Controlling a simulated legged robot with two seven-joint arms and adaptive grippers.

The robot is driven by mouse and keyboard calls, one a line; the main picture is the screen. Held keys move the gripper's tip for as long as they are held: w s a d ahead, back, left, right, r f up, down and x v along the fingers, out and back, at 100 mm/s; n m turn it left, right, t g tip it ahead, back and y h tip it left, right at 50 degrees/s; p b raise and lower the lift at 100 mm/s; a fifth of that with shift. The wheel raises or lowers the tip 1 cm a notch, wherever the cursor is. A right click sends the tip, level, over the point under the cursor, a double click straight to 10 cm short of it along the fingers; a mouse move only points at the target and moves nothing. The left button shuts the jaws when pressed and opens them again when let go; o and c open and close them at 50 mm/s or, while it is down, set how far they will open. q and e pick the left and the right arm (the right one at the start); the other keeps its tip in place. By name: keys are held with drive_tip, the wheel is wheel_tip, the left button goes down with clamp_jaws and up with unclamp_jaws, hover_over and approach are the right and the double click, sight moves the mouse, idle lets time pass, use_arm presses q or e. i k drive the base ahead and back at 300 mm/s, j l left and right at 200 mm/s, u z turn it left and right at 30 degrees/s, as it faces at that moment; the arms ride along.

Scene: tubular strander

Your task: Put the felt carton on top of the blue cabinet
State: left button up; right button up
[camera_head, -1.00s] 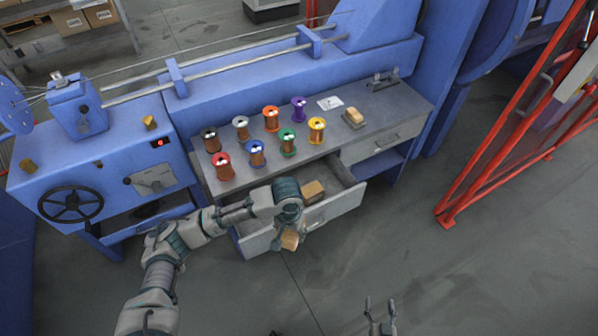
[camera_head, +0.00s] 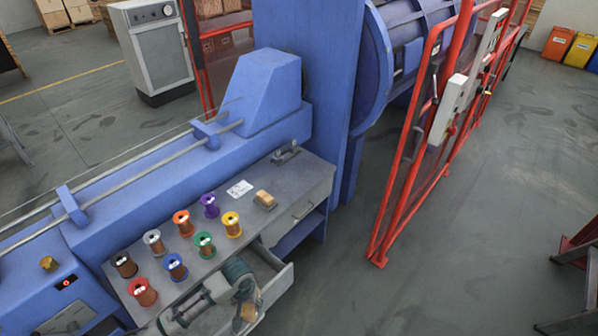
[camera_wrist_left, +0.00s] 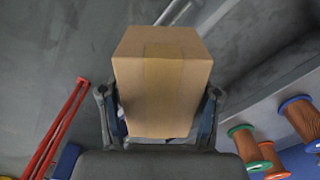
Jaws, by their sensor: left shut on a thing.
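A blue cabinet-like machine body with a red display (camera_head: 38,296) stands at the lower left, partly cut off. A taller blue housing (camera_head: 262,88) rises behind the workbench. I cannot tell which of these is the named blue cabinet. My right gripper is out of view.
The open drawer (camera_head: 276,286) lies under my left forearm. A red frame (camera_head: 410,180) stands to the right, with clear floor (camera_head: 470,220) beyond.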

sight(298, 176)
drive_tip(key=i+z, duration=0.15)
drive_tip(key=i, duration=0.55)
drive_tip(key=i+j+z, duration=0.15)
drive_tip(key=i, duration=0.55)
drive_tip(key=i+j+z, duration=0.2)
drive_tip(key=i, duration=0.5)
drive_tip(key=l, duration=0.1)
